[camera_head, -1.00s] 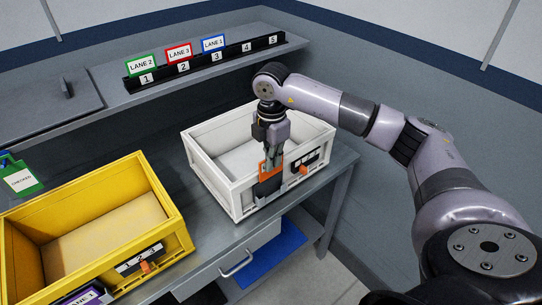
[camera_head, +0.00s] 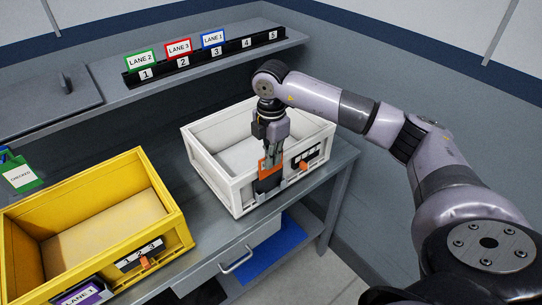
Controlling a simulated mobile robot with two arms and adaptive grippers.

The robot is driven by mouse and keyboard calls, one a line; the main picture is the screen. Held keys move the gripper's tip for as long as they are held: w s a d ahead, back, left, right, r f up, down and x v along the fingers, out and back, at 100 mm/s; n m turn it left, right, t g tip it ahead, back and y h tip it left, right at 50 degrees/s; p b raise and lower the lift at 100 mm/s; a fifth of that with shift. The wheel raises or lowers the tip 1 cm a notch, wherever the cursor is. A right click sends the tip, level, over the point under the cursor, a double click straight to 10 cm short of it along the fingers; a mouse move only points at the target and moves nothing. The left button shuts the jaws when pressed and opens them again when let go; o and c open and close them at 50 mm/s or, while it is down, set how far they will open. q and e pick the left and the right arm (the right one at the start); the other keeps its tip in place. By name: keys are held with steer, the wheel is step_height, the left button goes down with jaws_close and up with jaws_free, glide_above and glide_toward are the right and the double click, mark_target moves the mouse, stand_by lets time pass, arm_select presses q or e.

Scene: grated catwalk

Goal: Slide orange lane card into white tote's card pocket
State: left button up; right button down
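The white tote (camera_head: 222,187) stands on the bench at centre. On its front wall, left of a numbered strip, is a dark card pocket (camera_head: 270,184). The orange lane card (camera_head: 263,168) is upright at this pocket. Its upper part shows orange, and its lower part is hidden at the dark pocket. My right gripper (camera_head: 271,160) points down from above and its fingers close on the card's upper part. How deep the card sits cannot be told. My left gripper is not in view.
A yellow tote (camera_head: 165,201) stands at left, with a purple-edged lane card (camera_head: 82,296) at its front. A rack (camera_head: 205,63) on the back shelf holds green, red and blue lane cards. Bare bench lies between the totes.

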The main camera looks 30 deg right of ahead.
steer(key=shift+f, duration=0.1)
stand_by(0.5)
steer(key=shift+f, duration=0.25)
steer(key=c, duration=1.7)
jaws_free()
steer(key=o, duration=0.4)
steer(key=shift+r, duration=0.1)
steer(key=shift+r+p, duration=2.6)
steer(key=shift+r, duration=1.45)
steer(key=shift+f, duration=0.1)
